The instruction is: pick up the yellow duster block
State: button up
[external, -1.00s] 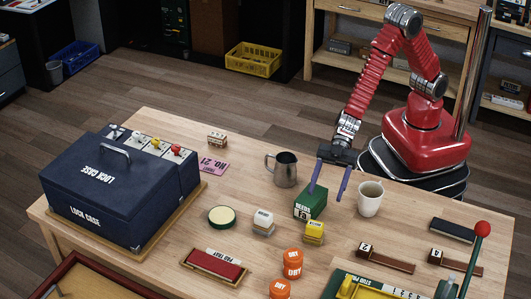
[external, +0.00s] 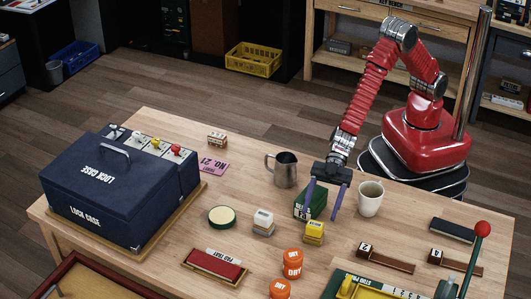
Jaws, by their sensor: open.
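The yellow duster block (external: 314,231) sits on the wooden table, yellow on top with a paler lower part. It stands just in front of the green box (external: 302,205). My gripper (external: 320,217) is open and empty, its two purple fingers pointing down. The left finger overlaps the green box in the picture, and the right finger is right of the yellow block. The fingertips are close to the yellow block; I cannot tell whether they touch anything.
A white-topped block (external: 263,222) stands left of the yellow one. A cream mug (external: 370,199) is right of my gripper, and a metal jug (external: 285,170) is behind left. Orange pots (external: 292,262) stand in front. A dark lock case (external: 118,190) fills the table's left side.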

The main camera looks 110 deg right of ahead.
aim_at(315, 222)
jog(key=shift+x, duration=1.65)
jog(key=shift+c, duration=0.5)
jog(key=c, duration=1.1)
